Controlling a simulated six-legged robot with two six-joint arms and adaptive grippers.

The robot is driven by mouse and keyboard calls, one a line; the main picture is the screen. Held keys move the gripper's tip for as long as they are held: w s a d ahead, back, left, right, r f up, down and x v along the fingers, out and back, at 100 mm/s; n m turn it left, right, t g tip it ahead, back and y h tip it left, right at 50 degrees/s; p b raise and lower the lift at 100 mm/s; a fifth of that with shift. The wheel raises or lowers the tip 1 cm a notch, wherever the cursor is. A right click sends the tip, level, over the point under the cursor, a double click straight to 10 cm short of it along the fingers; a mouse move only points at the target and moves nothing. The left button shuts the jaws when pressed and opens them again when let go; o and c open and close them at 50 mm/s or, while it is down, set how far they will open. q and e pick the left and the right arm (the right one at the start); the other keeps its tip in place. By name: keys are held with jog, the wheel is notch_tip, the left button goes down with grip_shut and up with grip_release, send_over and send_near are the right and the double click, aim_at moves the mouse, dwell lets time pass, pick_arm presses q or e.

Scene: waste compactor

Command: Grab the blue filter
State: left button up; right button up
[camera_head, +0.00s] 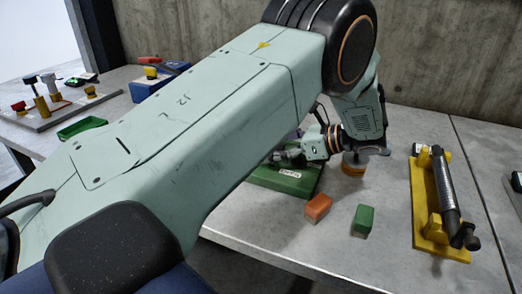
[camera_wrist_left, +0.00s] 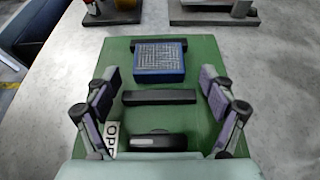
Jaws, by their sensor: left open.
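The blue filter (camera_wrist_left: 159,60) is a square blue block with a grey mesh top. In the left wrist view it sits at the far end of a green panel (camera_wrist_left: 195,125), against a black strip. My left gripper (camera_wrist_left: 158,78) is open over the panel, its two fingers on either side, with the filter slightly beyond and between the fingertips. Nothing is held. In the head view my left gripper (camera_head: 292,155) is above the green box (camera_head: 285,182), and my arm hides most of it. I cannot make out the filter there. My right gripper is not in view.
An orange block (camera_head: 318,208) and a green block (camera_head: 363,220) lie in front on the grey table (camera_head: 385,262). A yellow fixture (camera_head: 428,205) with a dark cylinder stands to the right. A blue box (camera_head: 150,86) and a green tray (camera_head: 82,128) are at left.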

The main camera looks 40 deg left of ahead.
pick_arm(q)
jog(key=shift+s+a, duration=0.4)
jog(key=shift+a, duration=0.1)
jog(key=shift+w+a+f, duration=0.1)
jog(key=shift+c, duration=0.3)
jog(key=shift+w, duration=0.1)
jog(key=c, duration=0.3)
jog(key=shift+d, duration=0.2)
jog(key=c, duration=0.9)
jog(key=shift+c, duration=0.6)
